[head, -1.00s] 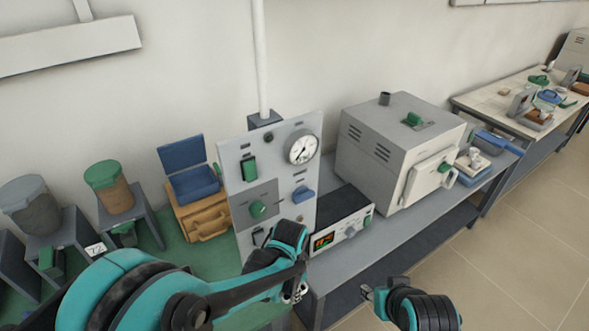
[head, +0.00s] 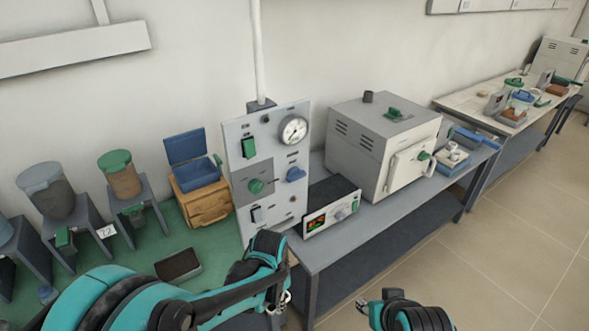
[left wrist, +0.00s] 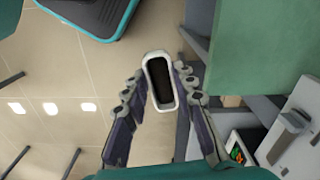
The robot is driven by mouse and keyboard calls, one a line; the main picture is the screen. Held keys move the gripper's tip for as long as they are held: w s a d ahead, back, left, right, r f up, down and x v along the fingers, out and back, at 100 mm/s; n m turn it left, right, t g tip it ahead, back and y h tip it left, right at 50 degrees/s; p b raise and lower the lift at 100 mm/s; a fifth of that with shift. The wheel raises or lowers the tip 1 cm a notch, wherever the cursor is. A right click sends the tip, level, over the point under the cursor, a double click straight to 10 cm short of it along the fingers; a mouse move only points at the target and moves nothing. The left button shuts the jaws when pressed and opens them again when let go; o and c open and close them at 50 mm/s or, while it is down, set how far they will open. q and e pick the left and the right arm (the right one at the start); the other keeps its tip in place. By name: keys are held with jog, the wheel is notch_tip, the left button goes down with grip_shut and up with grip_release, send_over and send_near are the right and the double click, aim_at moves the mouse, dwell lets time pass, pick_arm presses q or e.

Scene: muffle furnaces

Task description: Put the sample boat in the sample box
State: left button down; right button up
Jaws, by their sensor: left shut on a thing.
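The sample boat (left wrist: 160,82), a small white oblong dish with a dark inside, is held between the fingertips of my left gripper (left wrist: 156,92) in the left wrist view. In the head view my left gripper (head: 278,300) is at the bottom centre, in front of the bench, and the boat cannot be made out there. A blue box with its lid raised (head: 198,174), likely the sample box, stands on a wooden drawer block at the back left. My left gripper is in front and to the right of it. My right gripper (head: 370,305) is at the bottom, its jaws unclear.
A control panel with a gauge (head: 268,170) stands upright between the blue box and the furnace (head: 383,145). A display unit (head: 332,210) sits before the furnace. A dark shallow tray (head: 178,265) lies on the green surface (head: 150,248). Lidded jars on stands fill the left.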

jog(key=f+b, duration=0.3)
jog(key=shift+s+f, duration=0.2)
jog(key=shift+f, duration=0.1)
jog(key=shift+c, duration=0.7)
pick_arm(q)
jog(key=w+a+f+n, duration=0.1)
jog(key=a+f+n, duration=0.1)
jog(key=a+n, duration=0.2)
jog(key=w+a+f+n, duration=0.1)
jog(key=a+f+n, duration=0.1)
jog(key=a+n, duration=0.3)
jog(key=a, duration=0.3)
jog(key=shift+w+a, duration=0.3)
jog(key=shift+w, duration=0.05)
